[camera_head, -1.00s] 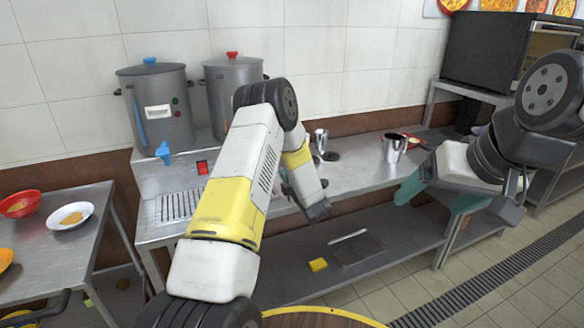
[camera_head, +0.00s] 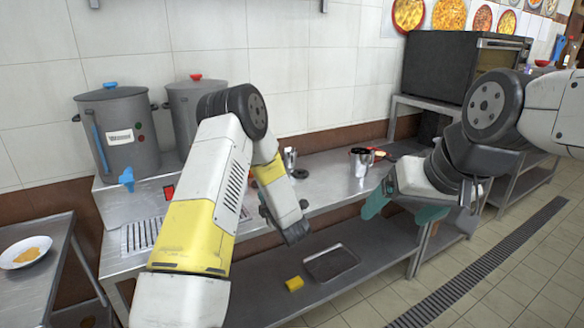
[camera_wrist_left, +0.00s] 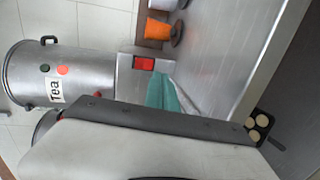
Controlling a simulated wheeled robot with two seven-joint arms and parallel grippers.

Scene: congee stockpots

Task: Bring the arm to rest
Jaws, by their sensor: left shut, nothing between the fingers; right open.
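My left arm (camera_head: 205,195) rises from the bottom of the head view, bends at a dark joint and reaches down in front of the steel counter. Its gripper is hidden in the head view. In the left wrist view my left gripper (camera_wrist_left: 170,95) shows as teal fingers, partly covered by the wrist housing, shut and empty. My right gripper (camera_head: 400,211) is at the right in the head view, with its teal fingers spread open and nothing between them. It is in front of the counter's right end.
Two steel stockpots (camera_head: 118,133) stand at the counter's left. A metal cup (camera_head: 360,162) is on the counter (camera_head: 325,175). A side table (camera_head: 35,285) holds a plate. Tiled floor is clear at lower right.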

